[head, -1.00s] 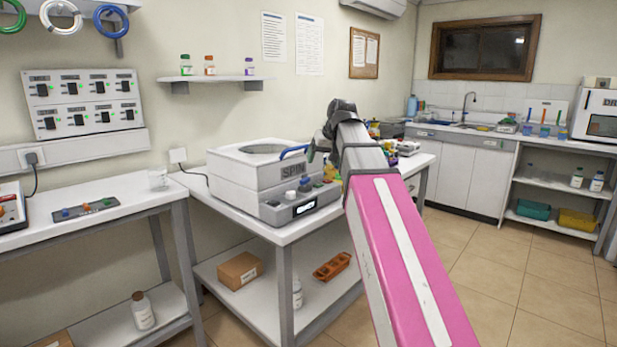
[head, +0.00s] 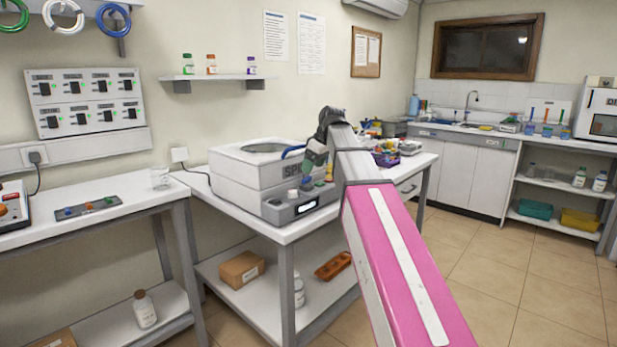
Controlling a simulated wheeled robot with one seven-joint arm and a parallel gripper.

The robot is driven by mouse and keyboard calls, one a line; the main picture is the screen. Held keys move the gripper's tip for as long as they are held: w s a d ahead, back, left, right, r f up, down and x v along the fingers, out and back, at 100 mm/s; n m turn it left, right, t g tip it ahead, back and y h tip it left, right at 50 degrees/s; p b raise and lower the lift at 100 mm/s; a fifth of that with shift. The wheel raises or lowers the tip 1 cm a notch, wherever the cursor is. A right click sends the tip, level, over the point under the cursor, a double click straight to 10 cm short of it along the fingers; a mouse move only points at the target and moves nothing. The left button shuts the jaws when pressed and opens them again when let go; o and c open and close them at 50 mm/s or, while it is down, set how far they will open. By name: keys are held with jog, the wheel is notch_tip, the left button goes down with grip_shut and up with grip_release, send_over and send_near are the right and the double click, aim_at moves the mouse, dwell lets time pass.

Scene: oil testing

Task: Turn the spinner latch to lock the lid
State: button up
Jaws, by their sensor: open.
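The spinner (head: 235,180) is a white box labelled SPIN on the middle bench. Its lid (head: 264,148), with a round dark window, lies flat and looks closed. A blue curved handle (head: 293,151) sits at the lid's right edge, partly behind my arm; I cannot tell whether it is the latch or how it is turned. My gripper (head: 308,180) is small in view, open, and points down in front of the spinner's right front side, over the grey control panel (head: 290,209). Whether it touches anything there is not clear.
My arm hides the bench's right part. Coloured items (head: 385,158) stand behind it.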

aim_at(307, 178)
jog(key=shift+x, duration=2.5)
jog(key=shift+c, duration=0.4)
jog(key=c, duration=0.9)
